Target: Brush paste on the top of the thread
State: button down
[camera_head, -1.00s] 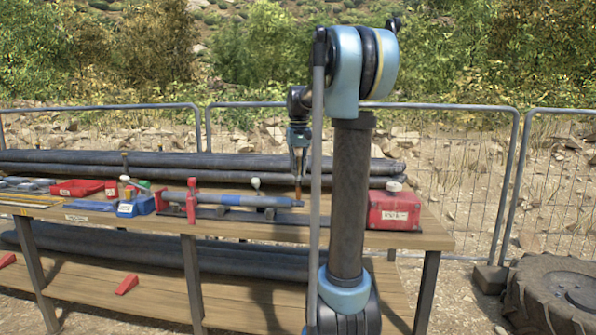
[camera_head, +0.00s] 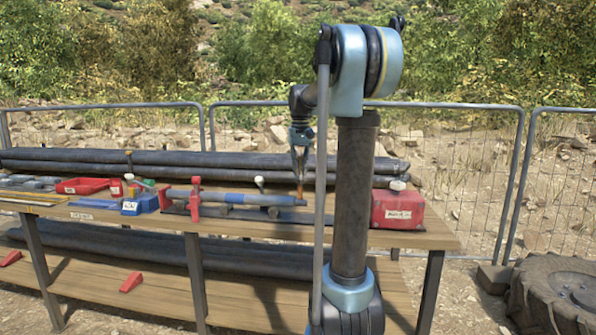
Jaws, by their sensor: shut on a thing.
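A grey-blue pipe (camera_head: 240,197) lies level in a red clamp stand (camera_head: 195,198) on the wooden bench. Its right end (camera_head: 300,202), where a thread would be, is too small to make out in detail. My gripper (camera_head: 300,165) points down above that right end, partly hidden by my arm. It is shut on a brush (camera_head: 300,188), a thin item with a brownish tip. The tip is at or just above the pipe's end; I cannot tell if it touches. No paste can be made out on the pipe.
A red box (camera_head: 397,209) stands on the bench's right end. A red tray (camera_head: 82,186), a blue box (camera_head: 139,204) and small tools lie at left. Long dark pipes (camera_head: 220,164) lie along the bench's back. A metal fence (camera_head: 460,180) stands behind.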

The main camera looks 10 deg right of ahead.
jog(key=shift+w+a, duration=0.15)
jog(key=shift+a, duration=0.3)
jog(key=shift+s+d+f, duration=0.1)
jog(key=shift+s+d, duration=0.1)
jog(key=shift+d, duration=0.4)
jog(key=shift+s+d, duration=0.2)
jog(key=shift+d, duration=0.4)
dwell(3.2)
jog(key=shift+r, duration=3)
